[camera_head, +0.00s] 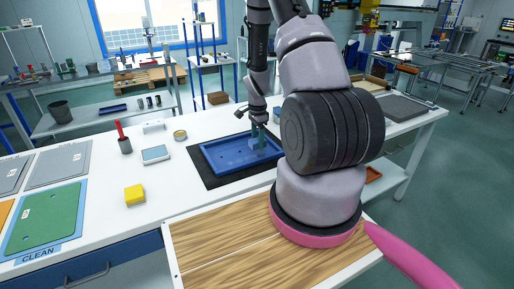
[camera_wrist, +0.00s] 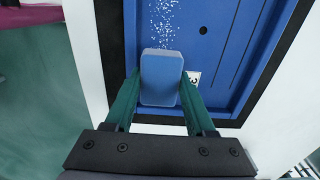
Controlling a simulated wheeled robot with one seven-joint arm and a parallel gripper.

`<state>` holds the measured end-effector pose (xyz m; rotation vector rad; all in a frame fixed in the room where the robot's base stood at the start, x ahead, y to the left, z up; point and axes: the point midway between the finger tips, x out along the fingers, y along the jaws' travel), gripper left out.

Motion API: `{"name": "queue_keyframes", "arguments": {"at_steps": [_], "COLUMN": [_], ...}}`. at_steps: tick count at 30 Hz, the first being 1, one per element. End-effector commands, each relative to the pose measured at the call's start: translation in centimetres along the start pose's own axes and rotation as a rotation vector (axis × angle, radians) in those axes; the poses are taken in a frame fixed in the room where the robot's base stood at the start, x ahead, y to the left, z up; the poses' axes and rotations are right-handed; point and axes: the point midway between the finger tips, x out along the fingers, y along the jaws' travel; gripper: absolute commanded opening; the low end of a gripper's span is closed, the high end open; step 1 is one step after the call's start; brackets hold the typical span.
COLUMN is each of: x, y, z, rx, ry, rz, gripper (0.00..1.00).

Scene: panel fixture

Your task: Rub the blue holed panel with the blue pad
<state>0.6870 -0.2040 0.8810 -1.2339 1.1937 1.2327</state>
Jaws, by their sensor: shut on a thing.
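The blue holed panel (camera_head: 222,159) lies on a black mat on the white table in the head view. It also fills much of the wrist view (camera_wrist: 232,42), with a raised rim, a dark hole and a patch of white specks. My gripper (camera_wrist: 160,92) is shut on the blue pad (camera_wrist: 161,78), with a green finger on each side. The pad is over the panel near its rim; I cannot tell whether it touches the surface. In the head view my gripper (camera_head: 257,139) is over the panel's right part, and my arm hides what is behind it.
A yellow sponge (camera_head: 134,195), a light-blue-topped box (camera_head: 155,154), a small round tin (camera_head: 180,135) and a dark cup with a red handle (camera_head: 125,145) stand left of the panel. A green CLEAN mat (camera_head: 45,218) lies far left. A wooden board (camera_head: 220,245) is at the front.

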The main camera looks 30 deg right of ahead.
Motion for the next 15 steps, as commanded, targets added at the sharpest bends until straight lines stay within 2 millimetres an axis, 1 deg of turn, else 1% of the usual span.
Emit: {"name": "queue_keyframes", "arguments": {"at_steps": [9,15], "x": [-3.0,-4.0], "y": [-0.3,-0.4], "z": [-0.6,-0.9], "rx": [0.0,0.0], "ry": [0.0,0.0], "rz": [-0.002,0.0], "gripper": [0.03,0.03]}}
